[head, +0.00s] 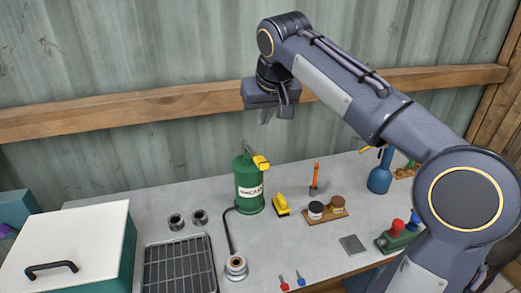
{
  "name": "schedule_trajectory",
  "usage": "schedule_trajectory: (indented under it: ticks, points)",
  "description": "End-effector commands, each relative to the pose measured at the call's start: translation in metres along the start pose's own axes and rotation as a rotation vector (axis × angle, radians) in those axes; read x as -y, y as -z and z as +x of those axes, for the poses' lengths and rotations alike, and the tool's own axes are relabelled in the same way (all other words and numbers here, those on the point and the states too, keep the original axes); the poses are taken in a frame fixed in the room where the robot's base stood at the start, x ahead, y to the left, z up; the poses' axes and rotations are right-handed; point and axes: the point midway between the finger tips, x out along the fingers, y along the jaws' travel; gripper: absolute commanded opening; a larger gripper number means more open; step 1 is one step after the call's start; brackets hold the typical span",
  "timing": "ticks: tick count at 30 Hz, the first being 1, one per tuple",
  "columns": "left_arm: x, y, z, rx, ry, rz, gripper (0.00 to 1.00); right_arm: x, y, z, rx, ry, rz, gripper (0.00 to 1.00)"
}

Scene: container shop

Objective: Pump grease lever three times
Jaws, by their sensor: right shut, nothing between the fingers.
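A green grease pump (249,185) with a white label stands upright near the back of the workbench. Its lever has a yellow grip (261,162) at the pump's upper right. A dark hose runs from the pump down to a round metal fitting (236,266) at the bench front. My right gripper (268,117) points down above the pump, in front of the wall. It is shut and empty, clear of the lever. My left gripper is out of view.
A white-lidded box (75,240) and a black grate (180,268) are at left. A yellow tool (281,205), a small wooden tray (338,216) with jars, an orange-handled tool (315,178) and a blue bottle (380,177) are at right. A wooden beam (130,108) crosses the wall.

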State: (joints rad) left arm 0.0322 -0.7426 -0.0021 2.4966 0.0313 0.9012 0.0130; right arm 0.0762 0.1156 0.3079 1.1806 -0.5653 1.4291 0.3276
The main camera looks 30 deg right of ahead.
Motion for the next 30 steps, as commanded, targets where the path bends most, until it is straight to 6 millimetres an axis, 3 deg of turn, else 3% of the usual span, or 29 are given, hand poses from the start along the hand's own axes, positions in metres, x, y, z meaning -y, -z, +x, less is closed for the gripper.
schedule_trajectory:
  ticks: [12,19,30]
  points:
    - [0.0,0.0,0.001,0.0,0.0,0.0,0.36,0.0,-0.005,0.086,0.005,-0.001,0.0,0.0]
    - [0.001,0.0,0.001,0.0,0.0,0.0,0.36,0.0,-0.025,0.105,0.002,-0.001,0.001,0.0]
    - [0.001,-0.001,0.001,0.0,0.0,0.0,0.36,0.0,-0.029,0.108,0.0,0.001,0.0,0.0]
